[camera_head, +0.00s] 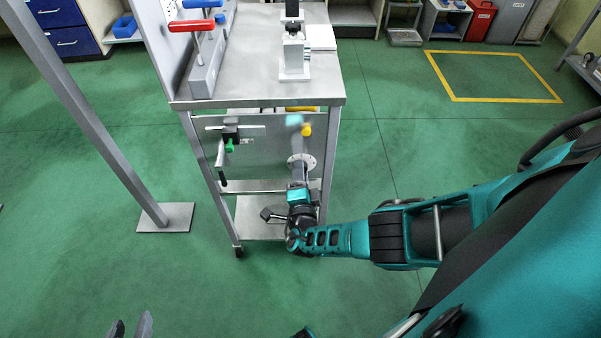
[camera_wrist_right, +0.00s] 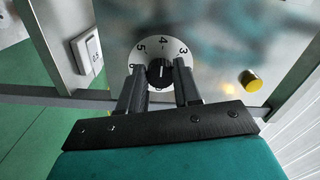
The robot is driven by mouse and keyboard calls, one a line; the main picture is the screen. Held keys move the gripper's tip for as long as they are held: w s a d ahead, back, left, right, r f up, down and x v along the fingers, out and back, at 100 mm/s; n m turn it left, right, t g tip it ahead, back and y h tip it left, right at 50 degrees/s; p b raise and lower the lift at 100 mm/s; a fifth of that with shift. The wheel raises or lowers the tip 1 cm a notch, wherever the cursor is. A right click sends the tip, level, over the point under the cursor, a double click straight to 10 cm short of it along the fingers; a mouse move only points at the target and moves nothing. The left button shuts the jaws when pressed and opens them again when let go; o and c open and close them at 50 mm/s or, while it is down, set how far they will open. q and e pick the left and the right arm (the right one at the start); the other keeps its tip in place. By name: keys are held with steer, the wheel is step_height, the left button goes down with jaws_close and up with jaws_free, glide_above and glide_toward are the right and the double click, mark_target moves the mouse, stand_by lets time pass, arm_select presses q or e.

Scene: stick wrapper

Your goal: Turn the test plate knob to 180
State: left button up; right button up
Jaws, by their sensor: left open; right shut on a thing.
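The test plate (camera_head: 262,172) is the metal panel on the front of the workbench. Its knob (camera_wrist_right: 159,70) is black and sits on a round white dial (camera_wrist_right: 174,47) with printed numbers, of which 3, 4, 5 and 6 show. The dial also shows small in the head view (camera_head: 309,161). My right gripper (camera_wrist_right: 160,75) is shut on the knob, one finger on each side, hiding the dial's lower part. The knob's pointer cannot be read. My left gripper (camera_head: 131,323) is open and empty at the bottom edge of the head view, far from the plate.
A yellow button (camera_wrist_right: 251,81) is on the plate right of the dial. A white switch (camera_wrist_right: 88,50) is to its left. A valve with a green part (camera_head: 230,145) stands out from the panel's left side. A metal post (camera_head: 95,120) rises left of the bench.

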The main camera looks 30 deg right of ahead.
steer(key=o, duration=1.1)
steer(key=shift+c, duration=0.2)
arm_select(q)
steer(key=p, duration=0.1)
steer(key=a+r+p, duration=0.1)
steer(key=p, duration=0.1)
steer(key=shift+s+a+r+y, duration=0.2)
steer(key=shift+s+a+y, duration=0.1)
steer(key=shift+s, duration=0.1)
arm_select(e)
steer(key=v, duration=1.3)
arm_select(q)
steer(key=shift+d, duration=0.1)
arm_select(e)
steer(key=shift+w, duration=0.1)
arm_select(q)
steer(key=shift+s, duration=0.1)
